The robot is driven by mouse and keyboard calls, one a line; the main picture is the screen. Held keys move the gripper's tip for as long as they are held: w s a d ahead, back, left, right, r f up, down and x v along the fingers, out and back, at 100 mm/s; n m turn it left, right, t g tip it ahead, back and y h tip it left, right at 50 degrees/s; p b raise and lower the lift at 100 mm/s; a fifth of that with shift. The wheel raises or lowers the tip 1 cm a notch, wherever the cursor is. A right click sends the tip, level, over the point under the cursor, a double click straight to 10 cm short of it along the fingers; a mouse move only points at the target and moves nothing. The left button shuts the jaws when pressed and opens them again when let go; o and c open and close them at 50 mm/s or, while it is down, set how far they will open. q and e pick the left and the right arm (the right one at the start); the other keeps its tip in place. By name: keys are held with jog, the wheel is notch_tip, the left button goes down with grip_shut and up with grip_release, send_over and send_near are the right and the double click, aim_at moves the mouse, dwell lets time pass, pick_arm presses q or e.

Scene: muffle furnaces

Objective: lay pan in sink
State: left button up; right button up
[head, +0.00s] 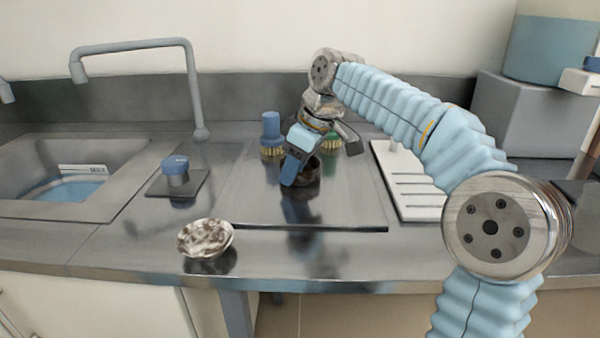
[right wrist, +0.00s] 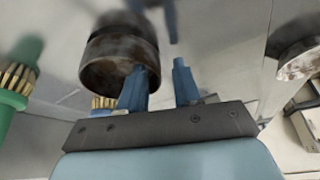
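A dark, rusty-brown round pan (head: 312,170) stands on the shiny dark board at the middle of the counter. In the right wrist view the pan (right wrist: 110,72) shows its open mouth and is partly covered by one finger. My right gripper (head: 292,176) is low at the pan, pointing down. Its two blue fingers (right wrist: 162,82) are apart, the left one overlapping the pan's rim, the right one beside it. I cannot tell if they touch it. The sink (head: 85,210) is at the far left, with a blue bottom. My left gripper is out of view.
A speckled brown-white bowl (head: 205,238) sits near the front edge. A blue-handled brush (head: 271,128) and a green brush (head: 333,142) stand behind the pan. A white slotted rack (head: 412,195) is right.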

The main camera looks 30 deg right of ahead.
grip_shut()
jog(key=shift+r, duration=0.45)
jog(key=r, duration=0.3)
jog(key=shift+s+a, duration=0.1)
jog(key=shift+s, duration=0.1)
jog(key=s+a+r, duration=0.6)
jog(key=s+r, duration=0.3)
jog(key=s, duration=0.3)
